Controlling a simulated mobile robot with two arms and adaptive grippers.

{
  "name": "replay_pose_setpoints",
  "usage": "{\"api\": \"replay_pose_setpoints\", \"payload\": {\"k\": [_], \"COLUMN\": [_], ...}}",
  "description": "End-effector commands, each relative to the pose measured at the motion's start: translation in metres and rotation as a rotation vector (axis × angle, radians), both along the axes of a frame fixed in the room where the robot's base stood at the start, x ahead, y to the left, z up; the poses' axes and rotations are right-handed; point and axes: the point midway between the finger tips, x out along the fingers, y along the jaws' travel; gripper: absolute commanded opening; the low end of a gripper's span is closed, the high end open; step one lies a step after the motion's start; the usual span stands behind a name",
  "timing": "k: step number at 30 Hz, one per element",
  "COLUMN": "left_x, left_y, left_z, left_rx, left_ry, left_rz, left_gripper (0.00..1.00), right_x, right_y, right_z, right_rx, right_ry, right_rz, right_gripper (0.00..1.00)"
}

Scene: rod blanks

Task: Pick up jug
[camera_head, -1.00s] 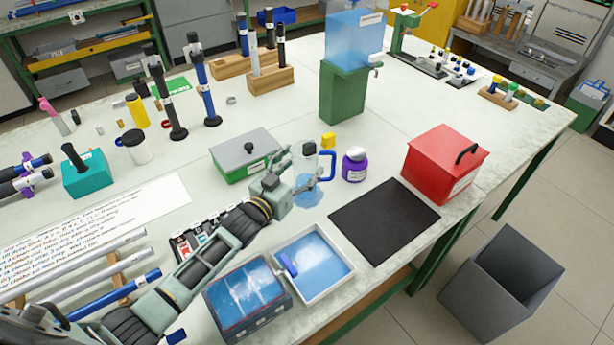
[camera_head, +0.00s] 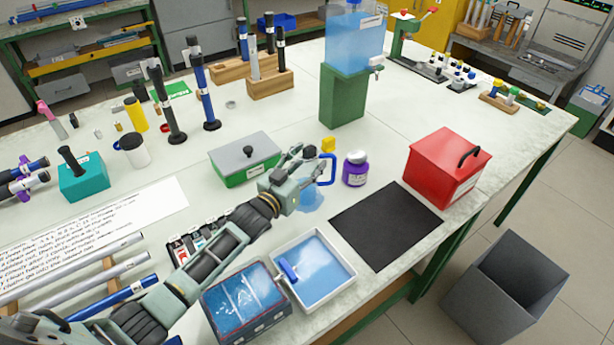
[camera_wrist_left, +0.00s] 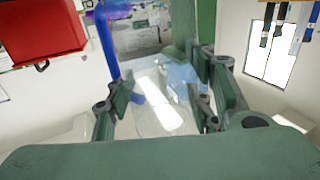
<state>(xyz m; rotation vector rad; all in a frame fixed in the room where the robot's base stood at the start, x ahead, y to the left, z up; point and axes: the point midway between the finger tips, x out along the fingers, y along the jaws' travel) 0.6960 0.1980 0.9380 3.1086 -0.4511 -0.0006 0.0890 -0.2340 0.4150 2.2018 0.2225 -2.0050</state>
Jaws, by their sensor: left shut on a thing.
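In the left wrist view the clear jug body (camera_wrist_left: 155,95) lies between the fingers, with the blue handle upper left. My right gripper is not in view.
A green box with a grey lid (camera_head: 246,158) is left of the jug. A white tray (camera_head: 327,301) and black mat (camera_head: 385,226) lie in front; a blue tank (camera_head: 354,45) stands behind.

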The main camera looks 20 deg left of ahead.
Motion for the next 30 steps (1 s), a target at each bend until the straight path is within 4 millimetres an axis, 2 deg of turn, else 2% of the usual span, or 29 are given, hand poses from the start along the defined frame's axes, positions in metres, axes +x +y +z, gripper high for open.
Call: {"api": "replay_pose_setpoints", "payload": {"k": [1,4,14,17,22,30], "left_x": [0.000,0.000,0.000,0.001,0.000,-0.029], "left_y": [0.000,0.000,0.000,0.000,0.000,-0.053], "left_z": [0.000,0.000,0.005,0.013,0.041,0.076], "left_rx": [0.001,0.001,0.000,0.000,0.003,-0.007], "left_ry": [0.000,0.000,-0.004,-0.006,-0.009,-0.006], "left_rz": [0.000,0.000,0.000,-0.001,-0.001,-0.004], "left_gripper": [0.23,0.15,0.15,0.15,0.15,0.15], "right_x": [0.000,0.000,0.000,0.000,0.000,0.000], "right_y": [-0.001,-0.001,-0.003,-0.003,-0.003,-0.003], "right_z": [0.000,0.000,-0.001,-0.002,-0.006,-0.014], "right_rx": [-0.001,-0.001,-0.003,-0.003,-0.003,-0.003], "right_ry": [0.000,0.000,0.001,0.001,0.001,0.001], "right_rz": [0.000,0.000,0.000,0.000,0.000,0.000], "right_gripper": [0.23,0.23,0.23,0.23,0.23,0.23]}}
